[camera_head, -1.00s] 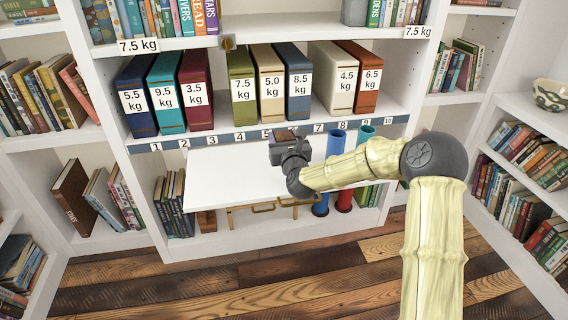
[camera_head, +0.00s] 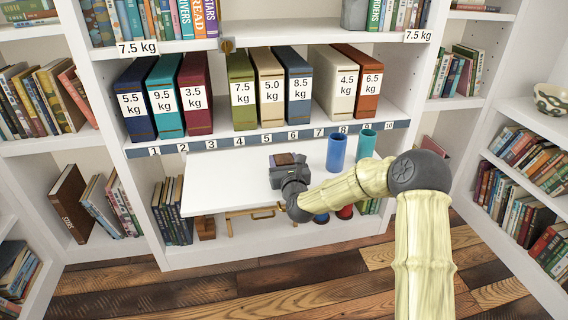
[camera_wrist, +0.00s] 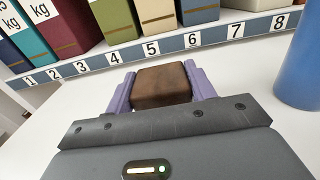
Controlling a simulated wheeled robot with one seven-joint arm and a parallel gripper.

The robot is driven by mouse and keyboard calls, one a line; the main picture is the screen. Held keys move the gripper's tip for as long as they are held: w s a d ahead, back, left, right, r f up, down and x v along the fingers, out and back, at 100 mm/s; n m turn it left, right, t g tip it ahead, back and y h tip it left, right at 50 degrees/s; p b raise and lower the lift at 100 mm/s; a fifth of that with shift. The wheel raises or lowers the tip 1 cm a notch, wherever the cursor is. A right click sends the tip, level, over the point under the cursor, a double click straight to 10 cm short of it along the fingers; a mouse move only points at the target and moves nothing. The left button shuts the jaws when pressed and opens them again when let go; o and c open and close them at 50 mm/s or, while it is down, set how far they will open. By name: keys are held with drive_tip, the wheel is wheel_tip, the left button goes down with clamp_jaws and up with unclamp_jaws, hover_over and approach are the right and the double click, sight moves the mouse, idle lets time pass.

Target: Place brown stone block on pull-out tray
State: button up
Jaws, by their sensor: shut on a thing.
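The brown stone block (camera_wrist: 162,84) is between the purple fingers of my gripper (camera_wrist: 163,92) in the wrist view, with a finger against each side. My gripper is shut on it. In the head view the block (camera_head: 286,160) shows at the tip of my gripper (camera_head: 287,163), over the middle of the white pull-out tray (camera_head: 225,182). The tray extends from under the numbered shelf edge. I cannot tell whether the block touches the tray.
A blue cup (camera_head: 336,151) and a teal cup (camera_head: 367,143) stand on the right part of the tray. Weight-labelled binders (camera_head: 243,90) line the shelf above the numbered strip (camera_head: 225,143). The tray's left part is clear.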

drive_tip(key=shift+r, duration=0.1)
drive_tip(key=o, duration=1.4)
drive_tip(key=shift+w, duration=0.1)
drive_tip(key=shift+a, duration=0.15)
drive_tip(key=shift+s+d, duration=0.2)
drive_tip(key=shift+s, duration=0.25)
drive_tip(key=p+v, duration=0.3)
drive_tip(key=v, duration=0.8)
drive_tip(key=shift+s+d, duration=0.1)
drive_tip(key=shift+s, duration=0.05)
